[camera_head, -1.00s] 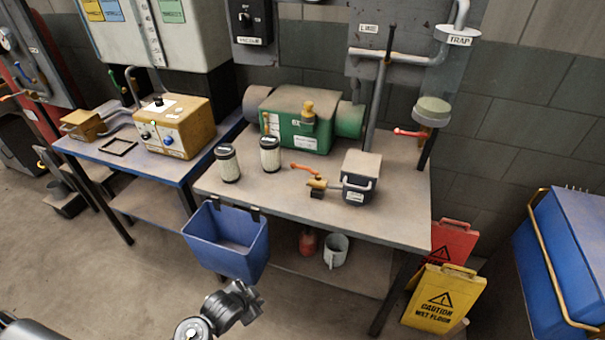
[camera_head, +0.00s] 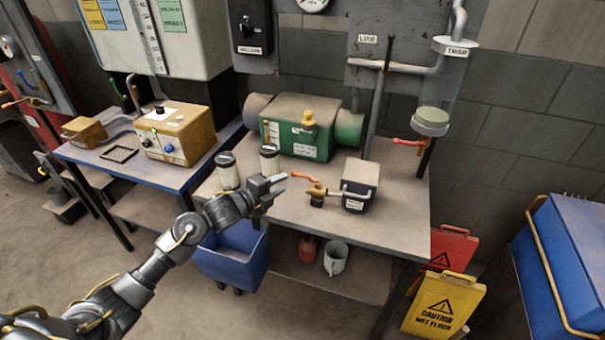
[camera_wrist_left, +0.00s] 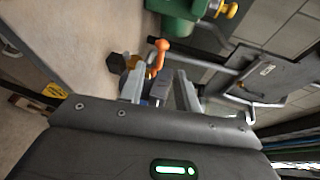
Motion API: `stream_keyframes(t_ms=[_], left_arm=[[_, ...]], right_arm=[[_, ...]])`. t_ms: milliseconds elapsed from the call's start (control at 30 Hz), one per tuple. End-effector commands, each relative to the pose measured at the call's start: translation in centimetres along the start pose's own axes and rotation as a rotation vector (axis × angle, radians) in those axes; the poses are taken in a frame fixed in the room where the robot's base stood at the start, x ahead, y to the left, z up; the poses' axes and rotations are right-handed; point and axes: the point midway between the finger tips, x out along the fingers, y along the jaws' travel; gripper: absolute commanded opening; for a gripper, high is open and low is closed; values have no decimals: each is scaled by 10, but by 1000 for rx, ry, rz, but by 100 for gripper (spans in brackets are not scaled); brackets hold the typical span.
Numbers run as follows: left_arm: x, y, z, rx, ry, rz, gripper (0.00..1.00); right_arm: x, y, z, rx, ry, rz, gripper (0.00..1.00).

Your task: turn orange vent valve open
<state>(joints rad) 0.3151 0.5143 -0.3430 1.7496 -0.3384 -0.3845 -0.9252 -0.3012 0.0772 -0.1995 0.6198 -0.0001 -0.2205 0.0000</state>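The orange valve handle (camera_head: 304,177) sits on a small brass valve body (camera_head: 317,190), joined by a pipe to a dark box (camera_head: 358,186) on the table. In the left wrist view the orange handle (camera_wrist_left: 157,54) lies just beyond the fingertips, near the middle. My left gripper (camera_head: 279,183) reaches over the table's front left part, just left of the handle and apparently apart from it. In the left wrist view its two fingers (camera_wrist_left: 160,82) are spread, with no grasped object clear between them. My right gripper is out of view.
Two canisters (camera_head: 228,171) stand behind my left gripper. A green machine (camera_head: 298,136) is at the table's back. Another red-orange handle (camera_head: 408,142) is on the pipe at right. A blue bin (camera_head: 226,262) hangs at the table's front, under my arm.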

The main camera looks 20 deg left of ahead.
Motion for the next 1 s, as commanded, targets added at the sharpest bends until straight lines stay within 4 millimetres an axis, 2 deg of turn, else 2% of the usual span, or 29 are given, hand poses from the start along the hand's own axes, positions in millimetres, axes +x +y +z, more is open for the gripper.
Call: stream_keyframes(t_ms=[167, 267, 500, 700, 1000], left_arm=[[6, -1, 0, 1, 1, -1, 32], [18, -2, 0, -1, 1, -2, 32], [63, -2, 0, -4, 0, 0, 32], [93, -1, 0, -3, 1, 0, 32], [108, 0, 0, -1, 0, -1, 32]], right_arm=[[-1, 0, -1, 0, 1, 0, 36], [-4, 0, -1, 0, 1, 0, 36], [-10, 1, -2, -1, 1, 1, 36], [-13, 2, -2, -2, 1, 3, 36], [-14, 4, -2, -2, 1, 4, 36]])
